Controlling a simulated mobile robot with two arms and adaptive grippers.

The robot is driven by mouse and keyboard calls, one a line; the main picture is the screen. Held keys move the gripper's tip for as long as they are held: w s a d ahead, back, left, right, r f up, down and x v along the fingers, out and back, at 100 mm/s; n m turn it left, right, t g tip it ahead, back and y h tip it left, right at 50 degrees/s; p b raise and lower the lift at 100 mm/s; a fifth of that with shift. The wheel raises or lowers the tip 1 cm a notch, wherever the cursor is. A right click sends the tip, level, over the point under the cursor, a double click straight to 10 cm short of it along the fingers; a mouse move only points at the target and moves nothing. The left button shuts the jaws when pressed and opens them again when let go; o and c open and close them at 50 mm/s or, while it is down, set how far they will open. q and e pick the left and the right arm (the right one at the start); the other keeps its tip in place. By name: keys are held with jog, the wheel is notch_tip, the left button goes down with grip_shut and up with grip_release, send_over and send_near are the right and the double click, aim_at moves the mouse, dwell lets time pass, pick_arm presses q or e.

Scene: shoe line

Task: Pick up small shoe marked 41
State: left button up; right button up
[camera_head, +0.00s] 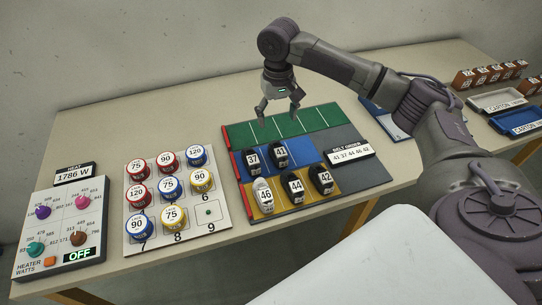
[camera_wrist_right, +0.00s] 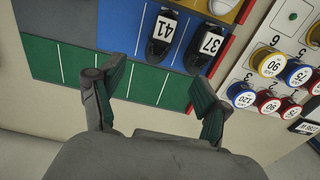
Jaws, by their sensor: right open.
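The small black shoe marked 41 (camera_head: 280,152) stands on the blue strip of the shoe board (camera_head: 327,152), right of the shoe marked 37 (camera_head: 252,160). In the right wrist view the shoe marked 41 (camera_wrist_right: 161,40) is upside down at the top, with the shoe marked 37 (camera_wrist_right: 206,48) to its right. My right gripper (camera_head: 280,112) is open and empty, above the green strip behind the shoes. Its two fingers (camera_wrist_right: 158,92) spread wide in the wrist view, apart from both shoes. My left gripper is not in view.
Shoes marked 46 (camera_head: 264,196), 44 (camera_head: 293,187) and 42 (camera_head: 321,178) stand in the front row. A sign (camera_head: 349,147) reads BELT ORDER 41 37 44 46 42. A panel of numbered cans (camera_head: 188,224) and a heater box (camera_head: 60,232) stand left. The green strip (camera_head: 313,119) is empty.

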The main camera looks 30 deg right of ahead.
aim_at(278, 146)
notch_tip(278, 146, down, 4)
jog(key=shift+d+r, duration=0.1)
notch_tip(278, 146, down, 2)
jog(key=shift+f, duration=0.5)
jog(key=f, duration=0.1)
jog(key=f+p, duration=0.1)
jog(key=f, duration=0.2)
jog(key=shift+s+f, duration=0.35)
jog(key=shift+f, duration=0.3)
jog(key=shift+c, duration=0.5)
jog(key=c, duration=1.1)
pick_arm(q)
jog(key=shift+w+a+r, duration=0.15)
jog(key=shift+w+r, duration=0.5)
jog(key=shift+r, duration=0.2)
pick_arm(e)
jog(key=shift+c, duration=0.2)
jog(key=shift+r, duration=0.15)
